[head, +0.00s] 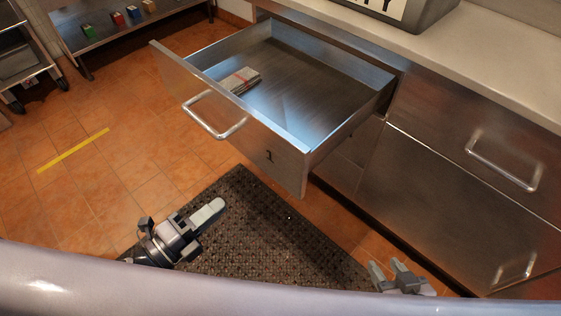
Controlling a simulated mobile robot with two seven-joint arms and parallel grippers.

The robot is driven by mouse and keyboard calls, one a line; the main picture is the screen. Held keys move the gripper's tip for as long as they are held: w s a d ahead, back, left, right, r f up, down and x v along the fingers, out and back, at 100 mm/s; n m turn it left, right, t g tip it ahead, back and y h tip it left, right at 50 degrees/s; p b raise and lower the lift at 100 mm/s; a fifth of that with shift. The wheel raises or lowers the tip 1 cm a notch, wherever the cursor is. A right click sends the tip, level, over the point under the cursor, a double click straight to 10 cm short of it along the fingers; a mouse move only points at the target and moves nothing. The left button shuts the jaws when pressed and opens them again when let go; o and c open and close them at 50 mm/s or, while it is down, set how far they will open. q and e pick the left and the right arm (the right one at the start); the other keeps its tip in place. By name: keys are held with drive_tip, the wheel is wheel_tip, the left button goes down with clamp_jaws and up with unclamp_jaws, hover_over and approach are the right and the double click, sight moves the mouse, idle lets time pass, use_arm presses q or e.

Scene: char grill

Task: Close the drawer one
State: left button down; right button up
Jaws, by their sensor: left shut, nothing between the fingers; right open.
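Drawer one (240,122) is a steel drawer marked "1" on its front, at the upper middle of the head view. It is pulled far out of the counter, and its inside shows. Its bar handle (213,118) is on the front face. A small folded cloth or packet (240,80) lies inside it. My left gripper (212,212) is shut and empty, below the drawer front in the picture and apart from it. My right gripper (393,270) is open and empty at the lower right, near the counter's lower fronts and apart from the drawer.
A closed steel front with a handle (500,165) is to the right of the drawer. A pale countertop (460,55) runs above. A dark floor mat (290,240) lies below the drawer. A low shelf with small coloured boxes (119,19) stands at the back left.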

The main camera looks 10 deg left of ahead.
use_arm(q)
approach(273, 162)
drive_tip(key=x, duration=0.5)
drive_tip(key=shift+w+d+r+p, duration=0.1)
drive_tip(key=shift+w+d+p, duration=0.1)
drive_tip(key=shift+p, duration=0.2)
drive_tip(key=shift+w+d, duration=0.45)
drive_tip(key=shift+w, duration=0.05)
drive_tip(key=shift+w, duration=0.1)
